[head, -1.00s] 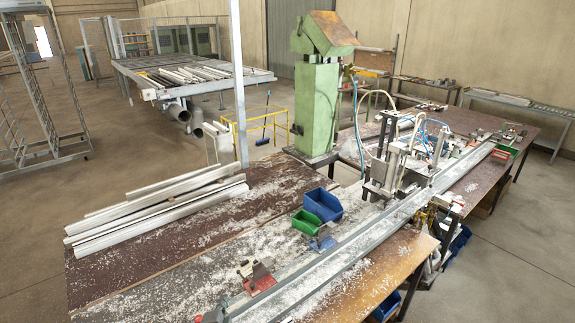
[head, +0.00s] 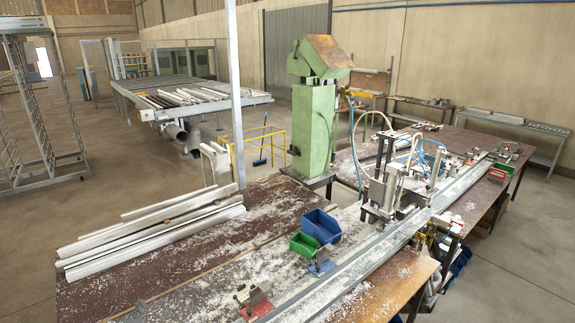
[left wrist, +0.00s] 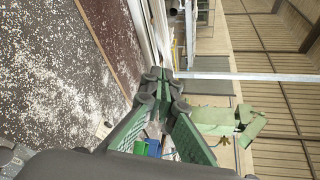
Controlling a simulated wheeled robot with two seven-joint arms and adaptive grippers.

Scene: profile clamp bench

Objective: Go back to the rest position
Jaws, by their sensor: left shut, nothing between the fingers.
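My right gripper is in neither view.
The bench (head: 170,290) carries stacked white profiles (head: 150,230), a blue bin (head: 322,226), a green bin (head: 304,244) and a long metal rail (head: 375,262). A green machine (head: 313,120) and a thin post (head: 236,100) stand behind. Open floor lies at left.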

